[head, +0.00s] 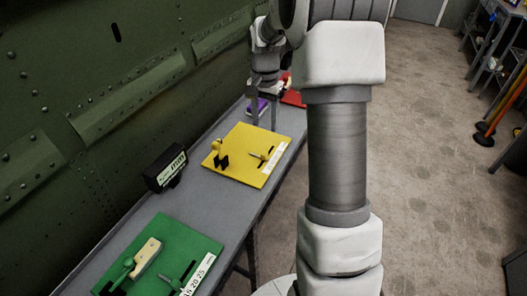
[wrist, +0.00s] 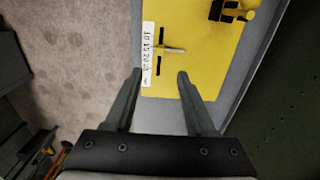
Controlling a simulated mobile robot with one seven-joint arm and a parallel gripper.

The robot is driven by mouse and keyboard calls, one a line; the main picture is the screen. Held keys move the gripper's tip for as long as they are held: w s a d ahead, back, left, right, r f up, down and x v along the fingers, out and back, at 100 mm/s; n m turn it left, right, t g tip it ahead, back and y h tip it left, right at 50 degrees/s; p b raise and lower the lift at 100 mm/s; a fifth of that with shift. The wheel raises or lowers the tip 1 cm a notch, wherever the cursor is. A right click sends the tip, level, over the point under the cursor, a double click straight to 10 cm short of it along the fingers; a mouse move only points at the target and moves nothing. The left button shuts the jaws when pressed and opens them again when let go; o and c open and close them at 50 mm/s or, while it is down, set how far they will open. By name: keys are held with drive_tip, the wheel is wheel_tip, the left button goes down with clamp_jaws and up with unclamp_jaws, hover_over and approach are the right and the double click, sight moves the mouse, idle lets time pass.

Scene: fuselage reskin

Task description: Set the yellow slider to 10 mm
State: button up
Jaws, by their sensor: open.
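The yellow board (head: 240,170) lies on the grey bench. It carries a small slider with a pale yellow handle (head: 264,156) in a black slot, beside a white scale strip (head: 276,162). In the wrist view the slider handle (wrist: 174,50) crosses the slot near the middle of the visible strip (wrist: 148,60), whose marks include 10 and 15; the exact reading is unclear. My gripper (wrist: 160,72) is open and empty, its fingers pointing toward the board. In the head view my gripper (head: 264,120) hangs beyond the board's far edge, above the bench.
A yellow knob with a black base (head: 218,154) stands on the board's left part. A black display box (head: 166,169) sits left of it. A green board (head: 195,245) lies nearer; a purple item (head: 257,106) and a red board (head: 293,96) lie farther. The green fuselage wall (head: 90,110) borders the bench.

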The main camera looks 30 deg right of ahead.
sight(264, 154)
wheel_tip(264, 154, down, 12)
drive_tip(key=shift+f+b, duration=0.1)
drive_tip(key=shift+b, duration=0.3)
clamp_jaws()
idle(1.3)
